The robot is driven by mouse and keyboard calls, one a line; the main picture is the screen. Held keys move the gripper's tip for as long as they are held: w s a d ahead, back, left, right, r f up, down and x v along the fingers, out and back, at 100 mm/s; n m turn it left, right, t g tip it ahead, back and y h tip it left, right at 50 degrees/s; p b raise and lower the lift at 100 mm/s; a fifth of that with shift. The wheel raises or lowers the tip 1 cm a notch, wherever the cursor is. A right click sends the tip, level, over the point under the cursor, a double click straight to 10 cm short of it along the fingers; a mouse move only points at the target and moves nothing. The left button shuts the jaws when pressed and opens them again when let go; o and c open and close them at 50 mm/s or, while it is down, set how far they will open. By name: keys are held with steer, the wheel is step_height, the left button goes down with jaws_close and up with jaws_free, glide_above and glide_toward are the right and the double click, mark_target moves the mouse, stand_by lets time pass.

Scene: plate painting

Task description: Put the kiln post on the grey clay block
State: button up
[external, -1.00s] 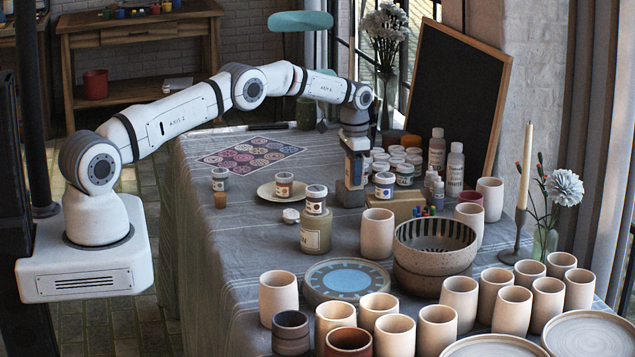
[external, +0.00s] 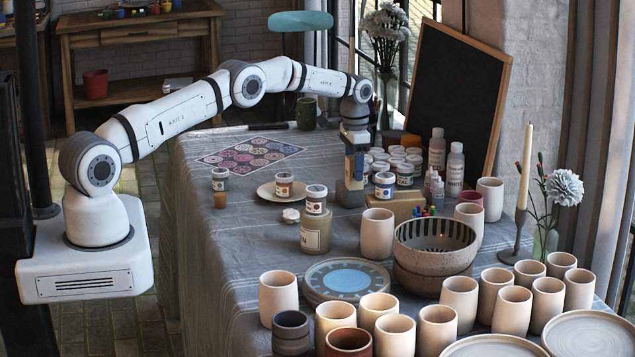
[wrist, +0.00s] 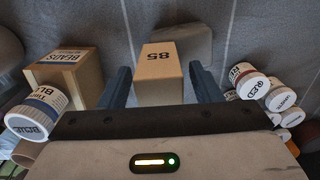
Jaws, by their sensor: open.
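The kiln post (wrist: 158,82) is a tan block marked 85, between the fingers of my gripper (wrist: 163,88) in the wrist view. Narrow gaps show between it and the dark blue fingers, so my gripper is open around it. The grey clay block (wrist: 192,45) shows just beyond the post. In the external view, my gripper (external: 354,178) points down at the middle of the table. The grey block (external: 349,197) is directly below, and the tan post (external: 348,172) appears upright on it, partly hidden by a finger. Their contact is hard to see.
A tan beads box (external: 398,208) with a blue-labelled jar (external: 384,186) on it stands close to the right of my gripper. White-lidded jars (external: 404,172) crowd behind. A jar on a bottle (external: 316,235) stands at front left.

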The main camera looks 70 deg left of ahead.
step_height(320, 180, up, 11)
steer(key=shift+d+f+b, duration=0.1)
steer(key=shift+f+b, duration=0.05)
steer(key=shift+b, duration=0.25)
steer(key=s+d+r+t, duration=0.1)
steer(key=s+d+r, duration=0.3)
steer(key=d+r, duration=0.4)
steer(key=s+d+r, duration=0.3)
steer(key=d+r, duration=0.5)
steer(key=s+d+r+t, duration=0.1)
steer(key=s+d+r, duration=0.1)
steer(key=s+d, duration=0.35)
steer(key=s+d+r, duration=0.3)
steer(key=s+d, duration=0.1)
steer(key=s, duration=0.3)
steer(key=s+d+f, duration=0.2)
steer(key=s+d, duration=0.1)
steer(key=s, duration=0.5)
steer(key=s+d+f, duration=0.2)
steer(key=s+d, duration=0.1)
steer(key=s, duration=0.5)
steer(key=s+d+f+t, duration=0.1)
steer(key=s+d+f, duration=0.1)
steer(key=s, duration=0.6)
steer(key=shift+d+f, duration=0.4)
steer(key=shift+f, duration=0.2)
